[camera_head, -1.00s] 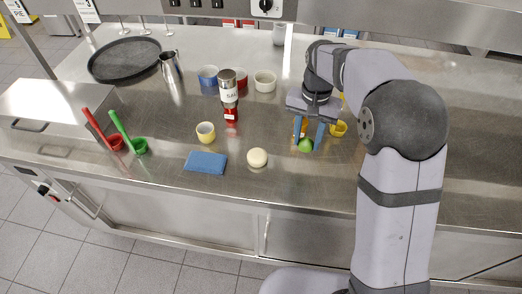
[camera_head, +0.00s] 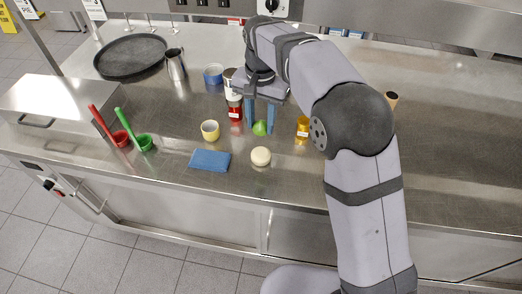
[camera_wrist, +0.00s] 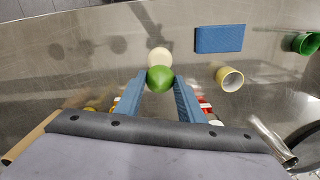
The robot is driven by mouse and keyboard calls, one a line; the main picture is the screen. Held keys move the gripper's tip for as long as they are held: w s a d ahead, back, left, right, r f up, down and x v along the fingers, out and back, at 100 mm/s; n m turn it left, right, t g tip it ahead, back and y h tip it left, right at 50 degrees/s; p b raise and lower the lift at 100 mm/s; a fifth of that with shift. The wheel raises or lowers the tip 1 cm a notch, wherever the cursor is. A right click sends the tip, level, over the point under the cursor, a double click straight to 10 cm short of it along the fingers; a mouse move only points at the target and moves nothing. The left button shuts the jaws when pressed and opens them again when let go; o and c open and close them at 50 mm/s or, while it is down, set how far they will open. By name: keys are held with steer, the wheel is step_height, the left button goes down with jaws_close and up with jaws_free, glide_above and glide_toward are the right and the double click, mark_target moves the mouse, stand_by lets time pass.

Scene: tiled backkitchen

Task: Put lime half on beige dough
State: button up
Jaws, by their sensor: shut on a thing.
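The green lime half (camera_head: 260,128) is held between the two blue fingers of my gripper (camera_head: 261,130), above the counter. It also shows in the wrist view (camera_wrist: 160,78) between the fingertips. The beige dough (camera_head: 261,156), a pale round piece, lies on the steel counter, just in front of the gripper in the head view. In the wrist view the dough (camera_wrist: 159,57) is partly hidden behind the lime half. The lime half is apart from the dough in the head view.
A blue sponge-like block (camera_head: 210,160) and a yellow cup (camera_head: 210,131) stand left of the dough. A red-labelled shaker (camera_head: 235,110) is close to my gripper's left side. An orange bottle (camera_head: 302,130) stands to the right. The counter's front strip is clear.

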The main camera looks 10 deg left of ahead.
mark_target(261, 152)
steer(key=shift+f+p, duration=1.4)
steer(key=shift+f, duration=3.6)
steer(key=shift+f, duration=0.2)
steer(key=o, duration=1)
steer(key=shift+o, duration=0.2)
steer(key=shift+r, duration=0.1)
step_height(261, 152, up, 12)
steer(key=shift+r+b, duration=0.15)
steer(key=shift+b, duration=1.1)
